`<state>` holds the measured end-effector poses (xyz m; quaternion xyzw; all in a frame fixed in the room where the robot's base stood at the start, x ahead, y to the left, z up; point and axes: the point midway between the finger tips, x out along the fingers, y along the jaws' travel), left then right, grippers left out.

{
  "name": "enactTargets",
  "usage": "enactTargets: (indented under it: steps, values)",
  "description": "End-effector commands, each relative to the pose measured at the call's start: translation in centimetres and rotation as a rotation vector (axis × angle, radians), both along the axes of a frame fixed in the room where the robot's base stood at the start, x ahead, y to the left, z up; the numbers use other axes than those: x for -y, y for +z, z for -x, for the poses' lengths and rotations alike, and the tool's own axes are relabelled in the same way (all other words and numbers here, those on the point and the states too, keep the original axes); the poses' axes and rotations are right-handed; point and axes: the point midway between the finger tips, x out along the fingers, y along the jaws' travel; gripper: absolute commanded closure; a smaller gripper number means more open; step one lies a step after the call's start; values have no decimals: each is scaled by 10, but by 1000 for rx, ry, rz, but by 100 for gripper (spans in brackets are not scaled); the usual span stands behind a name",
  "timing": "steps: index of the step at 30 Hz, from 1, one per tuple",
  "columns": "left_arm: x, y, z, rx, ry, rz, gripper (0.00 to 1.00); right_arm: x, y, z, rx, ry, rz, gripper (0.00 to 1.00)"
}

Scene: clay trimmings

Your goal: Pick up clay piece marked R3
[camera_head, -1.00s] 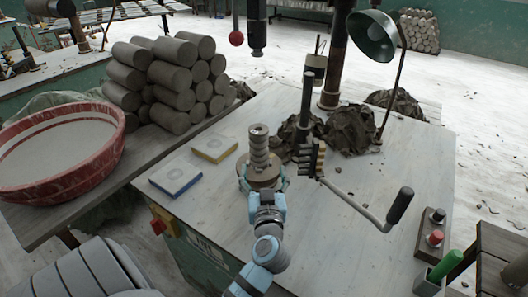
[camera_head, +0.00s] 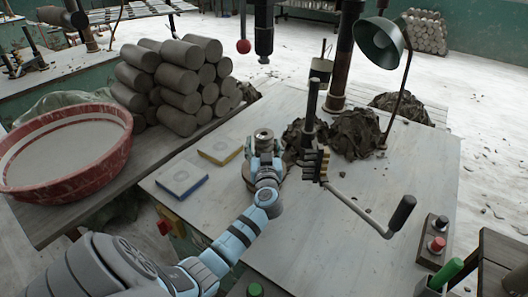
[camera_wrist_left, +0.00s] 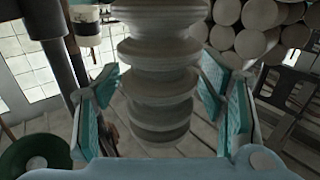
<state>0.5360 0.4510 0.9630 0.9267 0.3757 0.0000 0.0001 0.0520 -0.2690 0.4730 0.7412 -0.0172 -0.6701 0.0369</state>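A grey ribbed clay piece (camera_wrist_left: 158,75) stands upright and fills the middle of the left wrist view. In the head view its round top (camera_head: 264,134) shows above my left gripper (camera_head: 265,155), and my gripper hides most of the rest. The two fingers (camera_wrist_left: 160,100) are spread on either side of the clay in the left wrist view. I see a gap on at least part of each side; contact is not clear. No R3 mark is readable. My right gripper is not in view.
On the pale table (camera_head: 330,225) lie a blue-edged block (camera_head: 180,180), a yellow-edged block (camera_head: 219,149) and dark clay trimmings (camera_head: 355,133). A crank handle (camera_head: 401,214) is right of my gripper. Stacked clay cylinders (camera_head: 180,85) and a red basin (camera_head: 65,150) stand left.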

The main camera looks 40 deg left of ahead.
Motion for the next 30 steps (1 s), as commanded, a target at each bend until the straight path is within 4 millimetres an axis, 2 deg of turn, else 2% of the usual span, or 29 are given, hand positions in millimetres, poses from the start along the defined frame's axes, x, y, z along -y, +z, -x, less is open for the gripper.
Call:
enactTargets:
  steps: [1,9,11,19,23,26,30]
  values:
    - [0,0,0,0,0,0,50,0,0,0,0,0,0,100]
    - [0,0,0,0,0,0,93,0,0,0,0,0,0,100]
    - [0,0,0,0,0,0,100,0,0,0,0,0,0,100]
    - [0,3,0,2,0,-1,100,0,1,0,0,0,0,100]
    - [0,15,0,4,1,-1,100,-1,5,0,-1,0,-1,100]
    - [1,35,0,6,-1,-1,100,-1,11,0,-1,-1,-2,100]
    - [0,81,0,10,-1,-3,100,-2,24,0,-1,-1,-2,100]
